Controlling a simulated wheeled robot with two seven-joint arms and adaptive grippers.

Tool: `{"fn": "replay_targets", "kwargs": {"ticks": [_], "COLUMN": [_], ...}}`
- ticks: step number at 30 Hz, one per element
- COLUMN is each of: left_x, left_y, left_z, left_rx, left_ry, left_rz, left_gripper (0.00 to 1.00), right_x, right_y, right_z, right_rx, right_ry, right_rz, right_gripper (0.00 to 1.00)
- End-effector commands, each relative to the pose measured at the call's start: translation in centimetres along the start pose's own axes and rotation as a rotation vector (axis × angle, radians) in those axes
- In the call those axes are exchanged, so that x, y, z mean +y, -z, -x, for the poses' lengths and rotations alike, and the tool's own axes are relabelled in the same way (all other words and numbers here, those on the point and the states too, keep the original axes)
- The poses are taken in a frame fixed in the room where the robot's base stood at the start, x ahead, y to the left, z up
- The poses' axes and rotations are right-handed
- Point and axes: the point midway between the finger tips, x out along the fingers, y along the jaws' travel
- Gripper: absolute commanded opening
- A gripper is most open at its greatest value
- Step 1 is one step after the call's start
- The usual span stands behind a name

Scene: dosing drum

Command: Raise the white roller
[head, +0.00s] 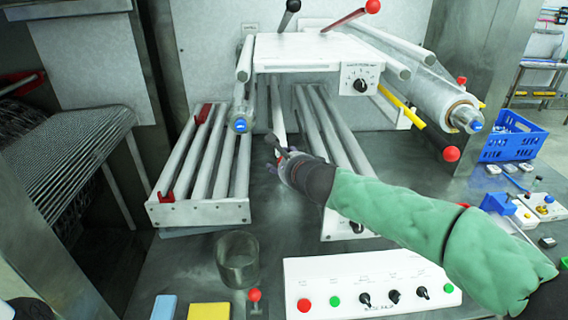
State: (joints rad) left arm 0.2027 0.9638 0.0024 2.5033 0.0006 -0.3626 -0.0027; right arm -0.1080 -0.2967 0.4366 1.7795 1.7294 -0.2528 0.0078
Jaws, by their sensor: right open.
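A slim white roller (277,108) runs front to back in the gap between the two roller beds, below the white machine head. Its near end is close to my right gripper (273,154), which reaches in from the right in a green sleeve. The right gripper is open, its dark fingers apart beside the roller's near end. I cannot tell whether they touch it. My wrist hides part of the right roller bed (335,128). My left gripper is not in view.
The left roller bed (200,212) has red end pieces. A film roll (450,104) hangs at the right. A glass jar (237,262) and a button panel (370,283) stand in front. A blue crate (512,140) is at right.

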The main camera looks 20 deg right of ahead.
Motion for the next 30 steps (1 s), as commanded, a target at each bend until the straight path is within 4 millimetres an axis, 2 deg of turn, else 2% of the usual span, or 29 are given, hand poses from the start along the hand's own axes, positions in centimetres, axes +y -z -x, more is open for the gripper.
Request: {"fn": "replay_targets", "kwargs": {"ticks": [4,7,21,25,30], "left_x": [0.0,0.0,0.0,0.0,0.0], "left_y": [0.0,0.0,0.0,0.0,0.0], "left_z": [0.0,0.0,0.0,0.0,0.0], "left_rx": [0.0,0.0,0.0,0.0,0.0], "left_ry": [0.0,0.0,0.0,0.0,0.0], "left_rz": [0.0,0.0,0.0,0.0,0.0], "left_gripper": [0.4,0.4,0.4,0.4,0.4], "right_x": [-0.1,-0.1,-0.1,-0.1,0.1], "right_y": [0.0,0.0,-0.1,-0.1,0.0], "right_z": [0.6,1.7,10.2,11.4,12.0], "right_rx": [0.0,0.0,-0.003,-0.002,-0.001], "right_ry": [0.002,0.002,0.003,0.002,-0.001], "right_rz": [-0.001,0.0,0.0,0.0,0.0], "right_gripper": [0.56,0.56,0.56,0.56,0.56]}}
